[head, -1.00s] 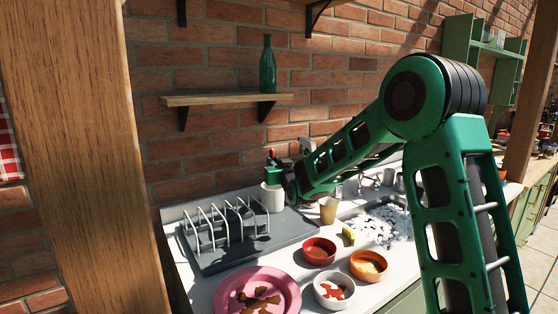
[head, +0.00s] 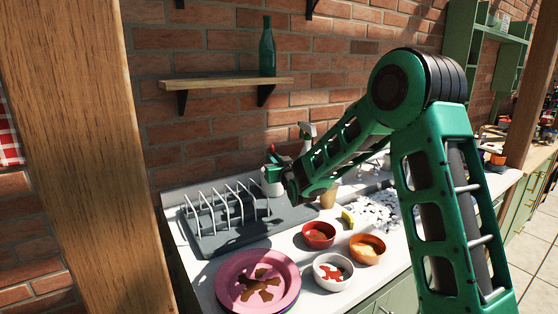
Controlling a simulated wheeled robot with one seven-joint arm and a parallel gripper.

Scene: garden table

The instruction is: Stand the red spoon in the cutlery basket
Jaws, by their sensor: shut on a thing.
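My gripper (head: 272,163) is at the end of the green arm, at the back of the counter near the wall. It is small in the head view and partly covered by my wrist. It is shut on the red spoon (head: 271,149), of which only a small red part shows at the gripper. A pale, round container, which looks like the cutlery basket (head: 271,188), stands directly below the gripper at the back right of the drying tray. Whether the spoon's lower end is inside the basket or above it is hidden.
The grey drying tray (head: 235,238) carries a white-pronged rack left of the basket. Pink plates (head: 232,300), a red bowl (head: 318,235), a white bowl (head: 333,272) and an orange bowl (head: 367,249) stand in front. A wooden shelf (head: 225,83) with a green bottle (head: 267,48) hangs above.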

